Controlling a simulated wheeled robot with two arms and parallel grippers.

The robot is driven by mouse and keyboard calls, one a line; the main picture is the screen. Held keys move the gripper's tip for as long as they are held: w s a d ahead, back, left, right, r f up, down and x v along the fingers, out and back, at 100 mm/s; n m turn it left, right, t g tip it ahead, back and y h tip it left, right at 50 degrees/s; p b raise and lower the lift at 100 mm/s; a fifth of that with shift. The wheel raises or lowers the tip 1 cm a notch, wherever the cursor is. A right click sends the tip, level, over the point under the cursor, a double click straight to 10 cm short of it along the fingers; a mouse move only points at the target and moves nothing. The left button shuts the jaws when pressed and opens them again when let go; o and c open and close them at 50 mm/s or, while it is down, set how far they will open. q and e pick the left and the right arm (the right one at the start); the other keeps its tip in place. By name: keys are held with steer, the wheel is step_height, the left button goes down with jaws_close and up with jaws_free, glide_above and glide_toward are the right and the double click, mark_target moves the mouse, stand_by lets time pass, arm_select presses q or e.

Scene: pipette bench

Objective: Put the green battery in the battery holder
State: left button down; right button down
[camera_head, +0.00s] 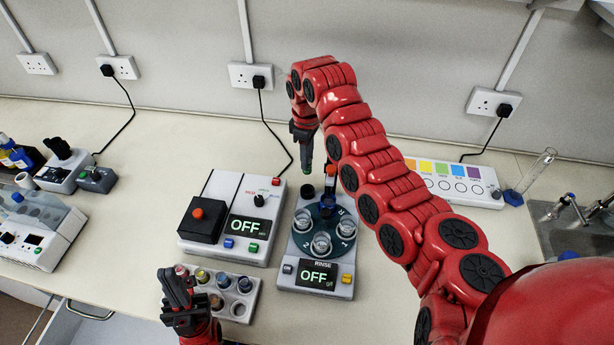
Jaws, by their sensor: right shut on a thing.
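My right gripper (302,138) hangs down above the back of the rinse unit, shut on a slim, dark greenish upright thing (306,158). I cannot tell surely whether this is the green battery. A small green spot shows below it, over the back of the rinse unit. A pale block with round holes (241,310) stands at the front, with several coloured round pieces in it and at least one hole that looks empty. It may be the battery holder. My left gripper (177,280) is at the block's left side; whether its fingers are open is unclear.
The rinse unit (322,286) has a round carousel with clear cups and reads OFF. A second unit (221,257) with a black box and an OFF display is to its left. A colour-chart panel (478,190) and a glass tube (538,168) stand back right. Bench is free front right.

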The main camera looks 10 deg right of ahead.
mark_target(307, 173)
steer(key=f+p, duration=0.2)
steer(key=f, duration=0.2)
steer(key=f+p, duration=0.2)
steer(key=f, duration=0.2)
steer(key=shift+s+f, duration=0.2)
steer(key=shift+f, duration=0.1)
steer(key=shift+f+b, duration=0.3)
steer(key=shift+f, duration=0.15)
steer(key=c, duration=0.6)
jaws_free()
steer(key=shift+r, duration=0.45)
step_height(307, 173, up, 10)
steer(key=b, duration=0.3)
steer(key=shift+w+r+b, duration=0.1)
steer(key=shift+r+b, duration=0.05)
steer(key=shift+b, duration=0.15)
steer(key=shift+r, duration=0.75)
